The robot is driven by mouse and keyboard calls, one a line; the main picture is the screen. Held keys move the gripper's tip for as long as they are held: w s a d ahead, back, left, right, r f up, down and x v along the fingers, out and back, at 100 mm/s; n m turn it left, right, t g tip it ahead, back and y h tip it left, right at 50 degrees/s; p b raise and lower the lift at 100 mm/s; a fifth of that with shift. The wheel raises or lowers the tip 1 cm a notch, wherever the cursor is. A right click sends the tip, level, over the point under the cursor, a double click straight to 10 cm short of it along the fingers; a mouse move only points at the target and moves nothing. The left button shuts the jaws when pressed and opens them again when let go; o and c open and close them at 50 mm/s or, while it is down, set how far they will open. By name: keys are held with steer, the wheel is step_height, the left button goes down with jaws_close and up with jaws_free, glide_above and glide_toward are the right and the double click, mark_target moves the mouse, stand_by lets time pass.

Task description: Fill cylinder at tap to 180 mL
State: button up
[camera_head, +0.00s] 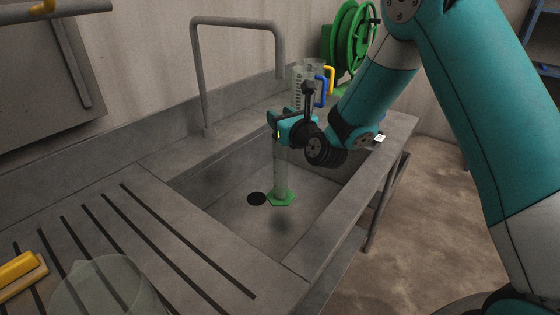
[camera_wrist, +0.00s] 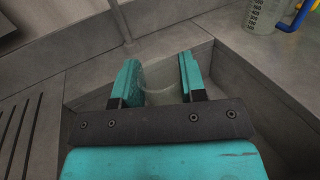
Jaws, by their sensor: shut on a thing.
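A clear, tall measuring cylinder (camera_head: 281,178) with a green hexagonal foot (camera_head: 281,199) is upright in the sink (camera_head: 235,190). My gripper (camera_head: 280,118) is shut on its upper part; in the wrist view the clear rim (camera_wrist: 162,78) shows between the two teal fingers (camera_wrist: 160,82). The foot is over the sink floor, right of the dark drain (camera_head: 256,199); I cannot tell whether it touches. The grey tap (camera_head: 238,22) arches over the back of the sink, its spout end behind and above my gripper. No water stream shows. The fill level cannot be read.
A clear graduated jug (camera_head: 299,78) and blue and yellow handled items (camera_head: 325,85) stand behind the sink, near a green hose reel (camera_head: 350,35). A slotted drainboard (camera_head: 130,240) lies left, with a clear vessel (camera_head: 100,287) and a yellow brush (camera_head: 20,272).

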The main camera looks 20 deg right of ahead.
step_height(320, 180, down, 6)
steer(key=b, duration=0.3)
steer(key=shift+a, duration=0.15)
steer(key=o, duration=1.2)
steer(key=b+v, duration=1)
steer(key=v, duration=0.2)
steer(key=s+a+n+g+y, duration=0.6)
steer(key=s+a+n+g, duration=0.5)
steer(key=n, duration=1.1)
steer(key=s+n+g, duration=0.1)
steer(key=s+n, duration=0.1)
steer(key=n, duration=0.1)
steer(key=s+f+n+g+h, duration=0.1)
steer(key=s+n, duration=0.2)
steer(key=s+a+n+g, duration=0.1)
steer(key=s+n, duration=0.2)
steer(key=n, duration=0.1)
steer(key=shift+s+f+h, duration=0.25)
steer(key=shift+f+h, duration=0.15)
steer(key=s+d+n+g+h, duration=0.1)
steer(key=s+n, duration=0.1)
steer(key=n, duration=0.1)
steer(key=s+d+n+g+h, duration=0.1)
steer(key=s+d+n, duration=0.1)
steer(key=s, duration=0.1)
steer(key=s+d+n+g+h, duration=0.1)
steer(key=s+d+n+h, duration=0.1)
steer(key=s+n, duration=0.1)
steer(key=shift+f+n+g, duration=0.3)
steer(key=shift+f, duration=0.05)
